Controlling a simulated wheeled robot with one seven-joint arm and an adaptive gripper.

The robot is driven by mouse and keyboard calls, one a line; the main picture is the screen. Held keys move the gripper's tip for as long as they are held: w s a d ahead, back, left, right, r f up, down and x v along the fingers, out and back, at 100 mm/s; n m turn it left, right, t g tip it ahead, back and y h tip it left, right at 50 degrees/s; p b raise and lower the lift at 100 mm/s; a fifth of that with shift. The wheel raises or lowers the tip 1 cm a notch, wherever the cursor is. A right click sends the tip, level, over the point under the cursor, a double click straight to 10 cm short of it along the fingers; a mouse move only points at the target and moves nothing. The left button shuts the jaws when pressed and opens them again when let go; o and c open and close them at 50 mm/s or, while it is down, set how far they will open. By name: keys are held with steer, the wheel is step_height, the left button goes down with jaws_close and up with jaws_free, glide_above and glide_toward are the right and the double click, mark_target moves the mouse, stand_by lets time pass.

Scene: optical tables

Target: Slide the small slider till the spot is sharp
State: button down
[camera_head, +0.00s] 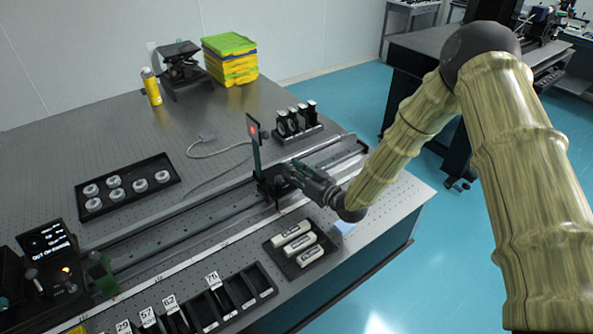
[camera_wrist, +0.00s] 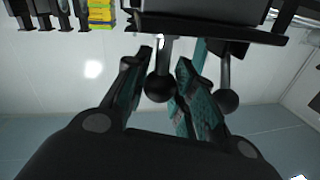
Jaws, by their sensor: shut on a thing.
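The small slider (camera_head: 268,187) is a dark carriage on the long rail (camera_head: 180,228). An upright plate (camera_head: 256,158) stands at it, with a red spot (camera_head: 252,131) near its top; I cannot tell how sharp the spot is. My gripper (camera_head: 288,172) reaches in from the right at the slider. A second ball knob (camera_wrist: 227,99) hangs just right of the fingers.
A tray of round lens mounts (camera_head: 124,186) lies left. A rack of dark holders (camera_head: 296,120) stands behind the rail. In front are a tray with white blocks (camera_head: 298,246) and a numbered slotted box (camera_head: 205,305). A control box with a display (camera_head: 46,242) stands at the rail's left end.

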mark_target(279, 189)
steer(key=s+a, duration=0.2)
steer(key=a, duration=0.1)
steer(key=s+a+b, duration=0.1)
steer(key=a, duration=0.1)
steer(key=shift+s, duration=0.3)
steer(key=shift+w+d, duration=0.1)
steer(key=shift+d, duration=0.1)
steer(key=c, duration=1.1)
jaws_free()
steer(key=shift+c, duration=0.2)
steer(key=v, duration=1.2)
